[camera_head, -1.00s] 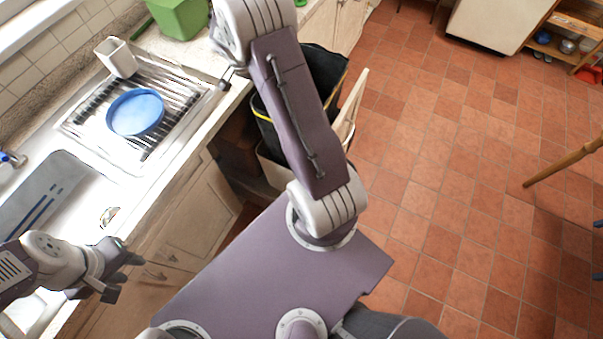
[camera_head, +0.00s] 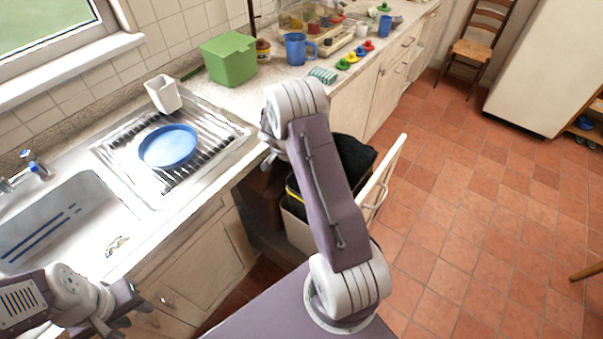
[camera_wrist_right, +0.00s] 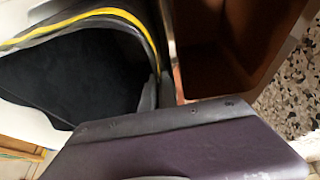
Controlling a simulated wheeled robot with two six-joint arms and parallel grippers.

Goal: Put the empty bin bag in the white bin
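The black bin bag (camera_head: 355,158), with a yellow band, shows partly behind my right arm in the head view. It sits at the top of the white bin (camera_head: 298,232), which stands at an open cabinet under the counter. In the right wrist view the yellow-banded bag (camera_wrist_right: 80,75) is close, with a dark hollow inside.
A pale cabinet door (camera_head: 385,185) stands open right of the bin. A drying rack with a blue plate (camera_head: 168,146) and white cup (camera_head: 162,94) lies left. A green box (camera_head: 228,59) stands on the counter.

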